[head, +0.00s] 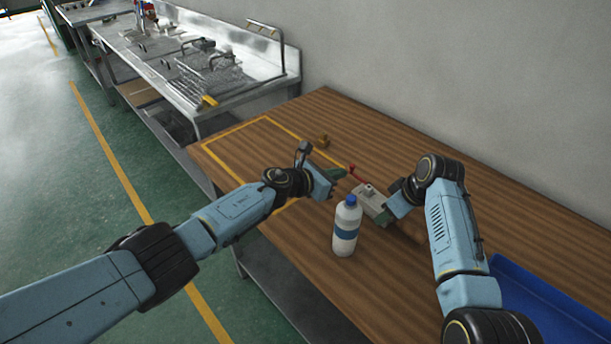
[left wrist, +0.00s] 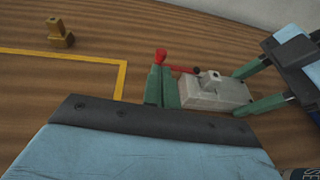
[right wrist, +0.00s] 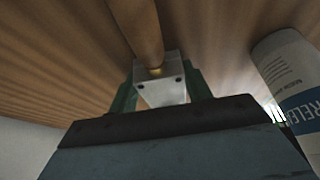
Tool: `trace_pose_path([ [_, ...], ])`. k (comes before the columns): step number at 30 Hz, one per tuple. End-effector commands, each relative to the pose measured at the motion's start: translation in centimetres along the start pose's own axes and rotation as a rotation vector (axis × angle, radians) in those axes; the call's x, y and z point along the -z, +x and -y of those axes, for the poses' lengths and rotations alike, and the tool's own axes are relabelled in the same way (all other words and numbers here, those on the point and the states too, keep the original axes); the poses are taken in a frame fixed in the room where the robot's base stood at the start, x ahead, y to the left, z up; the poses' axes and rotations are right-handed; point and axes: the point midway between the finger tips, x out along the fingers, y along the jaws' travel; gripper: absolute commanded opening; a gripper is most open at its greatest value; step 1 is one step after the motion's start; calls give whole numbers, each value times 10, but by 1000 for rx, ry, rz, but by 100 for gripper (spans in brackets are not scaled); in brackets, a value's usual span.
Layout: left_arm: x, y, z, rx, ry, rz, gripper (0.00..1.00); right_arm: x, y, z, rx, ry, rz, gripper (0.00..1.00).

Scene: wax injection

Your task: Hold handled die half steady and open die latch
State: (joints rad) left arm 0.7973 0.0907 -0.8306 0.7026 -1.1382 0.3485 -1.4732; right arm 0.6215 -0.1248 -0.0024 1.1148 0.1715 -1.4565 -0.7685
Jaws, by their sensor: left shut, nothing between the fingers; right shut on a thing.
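The die is a grey metal block (head: 370,197) on the wooden table; the left wrist view shows its top with a small raised post (left wrist: 212,92). Its red latch lever (left wrist: 182,68) ends in a red knob at the block's left end. My left gripper (left wrist: 162,84) is shut with empty fingers, right beside the red knob; I cannot tell if they touch. My right gripper (head: 392,207) is shut on the die's right end. In the right wrist view its green fingers flank the grey block (right wrist: 160,85), and a brown cylindrical bar (right wrist: 138,30) runs up from it.
A white bottle (head: 345,235) with a blue cap stands close in front of the die, between my arms. A small brass piece (head: 323,141) lies behind, near the yellow outline (head: 228,131). A blue bin (head: 530,295) is at the right. The table behind the die is clear.

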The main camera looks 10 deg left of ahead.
Motion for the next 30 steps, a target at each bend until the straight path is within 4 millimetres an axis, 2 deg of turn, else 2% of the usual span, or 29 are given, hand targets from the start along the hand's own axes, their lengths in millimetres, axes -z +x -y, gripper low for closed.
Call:
trace_pose_path([
  [6, 10, -27, -6, 1, 3, -2, 0, 0, 0, 0, 0, 0, -1, 9],
  [21, 9, -102, -21, 2, 1, -2, 0, 0, 0, 0, 0, 0, -1, 9],
  [25, 8, -116, -24, 1, 0, -1, 0, 0, 0, 0, 0, 0, -1, 9],
  [30, 8, -124, -24, 2, -1, -1, 0, 0, 0, 0, 0, 0, -1, 9],
])
